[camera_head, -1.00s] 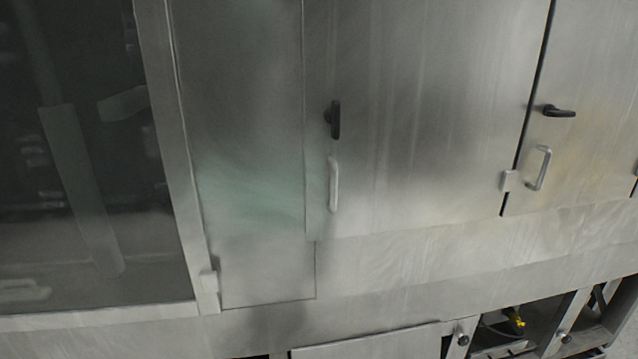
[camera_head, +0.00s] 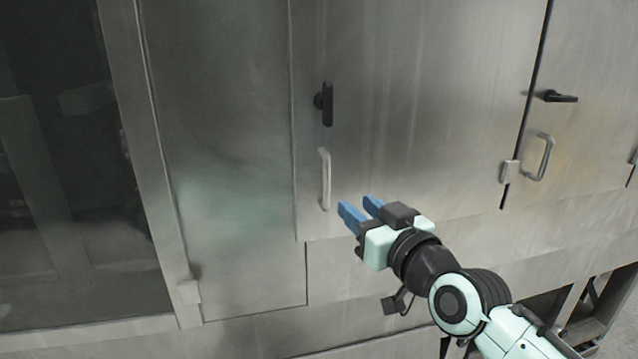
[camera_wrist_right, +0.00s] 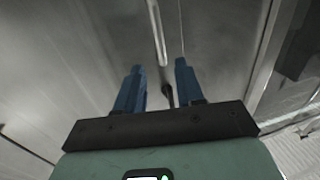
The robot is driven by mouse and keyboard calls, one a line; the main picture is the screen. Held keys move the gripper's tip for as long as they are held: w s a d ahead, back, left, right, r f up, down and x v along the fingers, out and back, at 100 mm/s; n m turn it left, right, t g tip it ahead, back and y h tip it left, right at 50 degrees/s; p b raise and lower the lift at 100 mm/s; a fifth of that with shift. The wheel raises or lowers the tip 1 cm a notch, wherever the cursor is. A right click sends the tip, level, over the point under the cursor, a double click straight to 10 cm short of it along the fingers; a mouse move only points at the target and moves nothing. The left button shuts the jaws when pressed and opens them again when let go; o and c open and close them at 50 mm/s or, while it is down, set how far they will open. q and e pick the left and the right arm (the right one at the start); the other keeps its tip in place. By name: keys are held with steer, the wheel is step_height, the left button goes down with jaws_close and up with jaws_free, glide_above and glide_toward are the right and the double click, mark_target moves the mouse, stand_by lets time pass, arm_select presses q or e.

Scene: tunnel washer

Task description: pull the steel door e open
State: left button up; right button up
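A grey steel door (camera_head: 430,110) fills the middle of the head view, with a black latch (camera_head: 326,104) and a pale vertical bar handle (camera_head: 325,180) near its left edge. It looks shut; no letter marks it as door e. My right gripper (camera_head: 357,206), with blue fingers, is open and empty, just right of and below the handle, apart from it. In the right wrist view the open fingers (camera_wrist_right: 158,67) point at the door, and the bar handle (camera_wrist_right: 158,32) shows ahead, in line with the gap. My left gripper is not in view.
Another steel door (camera_head: 590,110) stands at the right, with its own black latch (camera_head: 560,97) and looped handle (camera_head: 545,157). A dark glazed panel (camera_head: 60,200) is at the left. An open frame (camera_head: 590,305) shows at the lower right.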

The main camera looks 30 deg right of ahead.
mark_target(329, 183)
steer(key=w+p, duration=0.1)
steer(key=w, duration=0.2)
steer(key=w+p, duration=0.1)
steer(key=w, duration=0.3)
steer(key=w+p, duration=0.2)
steer(key=w, duration=0.2)
steer(key=shift+w+d, duration=0.15)
steer(key=shift+d, duration=0.1)
steer(key=shift+w, duration=0.7)
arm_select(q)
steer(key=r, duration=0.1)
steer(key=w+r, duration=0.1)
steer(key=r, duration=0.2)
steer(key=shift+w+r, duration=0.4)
arm_select(e)
steer(key=shift+s, duration=0.1)
jaws_close()
